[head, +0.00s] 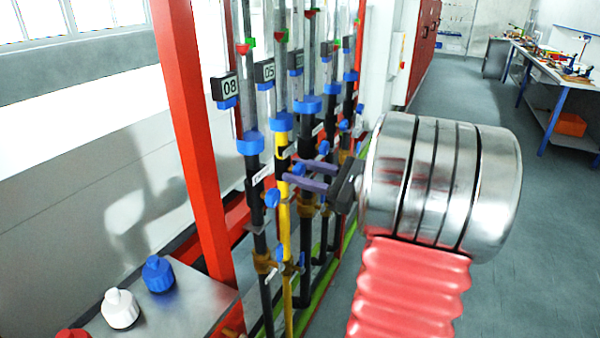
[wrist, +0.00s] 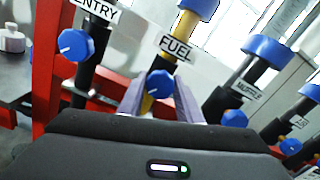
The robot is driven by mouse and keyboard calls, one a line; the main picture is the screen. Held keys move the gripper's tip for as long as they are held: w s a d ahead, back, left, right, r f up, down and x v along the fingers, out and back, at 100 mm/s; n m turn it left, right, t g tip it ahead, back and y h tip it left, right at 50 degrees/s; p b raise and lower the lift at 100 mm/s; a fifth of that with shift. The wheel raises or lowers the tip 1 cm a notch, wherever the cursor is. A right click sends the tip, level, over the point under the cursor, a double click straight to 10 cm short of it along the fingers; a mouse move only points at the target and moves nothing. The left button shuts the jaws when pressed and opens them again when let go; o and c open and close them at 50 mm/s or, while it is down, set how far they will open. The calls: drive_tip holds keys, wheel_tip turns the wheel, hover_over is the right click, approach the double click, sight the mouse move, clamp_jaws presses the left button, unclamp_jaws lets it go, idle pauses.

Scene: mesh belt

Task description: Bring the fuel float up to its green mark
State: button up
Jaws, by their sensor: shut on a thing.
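In the wrist view the yellow fuel pipe (wrist: 188,24) carries the label FUEL (wrist: 175,49). The blue fuel knob (wrist: 160,82), with a white pointer line toward lower left, sits between the fingers. My gripper (wrist: 159,88) is shut on this knob. In the head view my gripper (head: 288,170) reaches from the right to the yellow pipe (head: 282,212). Above the pipe are a blue collar (head: 282,122), a clear tube and a display (head: 264,72) that seems to read 05.
Similar black pipes with blue knobs stand close on both sides, one labelled ENTRY (wrist: 96,8) at left. A red post (head: 190,130) stands left of the row. A bench with blue and white knobs (head: 120,308) is at lower left.

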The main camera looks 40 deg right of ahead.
drive_tip(key=shift+c, duration=0.3)
drive_tip(key=shift+m, duration=0.9)
drive_tip(key=shift+a, duration=0.1)
drive_tip(key=o, duration=1)
drive_tip(key=shift+o, duration=0.2)
drive_tip(key=shift+s, duration=0.1)
drive_tip(key=v, duration=1.3)
drive_tip(key=shift+s+d, duration=0.25)
drive_tip(key=shift+s, duration=0.05)
